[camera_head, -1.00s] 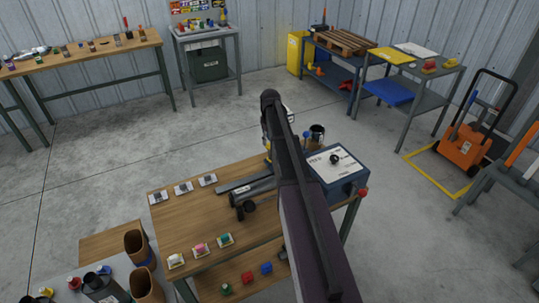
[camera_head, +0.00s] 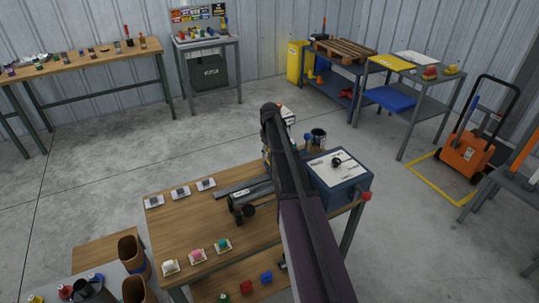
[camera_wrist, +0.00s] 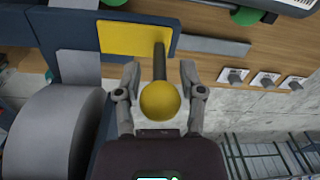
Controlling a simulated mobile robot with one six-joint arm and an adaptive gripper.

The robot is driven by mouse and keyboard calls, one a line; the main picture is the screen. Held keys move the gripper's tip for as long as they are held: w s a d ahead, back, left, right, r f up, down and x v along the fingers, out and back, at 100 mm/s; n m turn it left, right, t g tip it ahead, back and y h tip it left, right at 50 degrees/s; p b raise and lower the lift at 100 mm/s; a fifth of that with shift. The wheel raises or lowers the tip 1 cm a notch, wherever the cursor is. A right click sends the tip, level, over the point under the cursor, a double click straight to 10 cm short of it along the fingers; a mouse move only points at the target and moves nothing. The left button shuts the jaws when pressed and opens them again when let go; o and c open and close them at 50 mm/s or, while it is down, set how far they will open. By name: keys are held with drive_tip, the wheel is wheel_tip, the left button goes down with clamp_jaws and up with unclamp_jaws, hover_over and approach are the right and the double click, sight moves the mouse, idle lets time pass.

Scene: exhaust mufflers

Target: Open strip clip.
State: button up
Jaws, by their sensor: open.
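In the wrist view, a yellow ball knob (camera_wrist: 160,101) on a dark lever (camera_wrist: 159,62) lies between the two fingers of my gripper (camera_wrist: 160,76). The fingers are open, one on each side, and I cannot tell whether they touch it. A yellow plate (camera_wrist: 125,39) and a flat grey strip (camera_wrist: 213,46) lie beyond the fingertips. I cannot tell for certain which part is the strip clip. In the head view my arm hides the gripper and the lever; grey strips (camera_head: 236,190) show on the wooden table (camera_head: 180,225).
Small white plates with dark pieces (camera_head: 180,193) stand at the table's left; several coloured pieces (camera_head: 197,256) stand near its front edge. A blue box (camera_head: 341,181) is right of my arm. A large grey cylinder (camera_wrist: 52,132) fills the wrist view's lower left.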

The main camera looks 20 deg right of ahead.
clamp_jaws()
drive_tip(key=shift+w+d, duration=0.1)
idle(0.3)
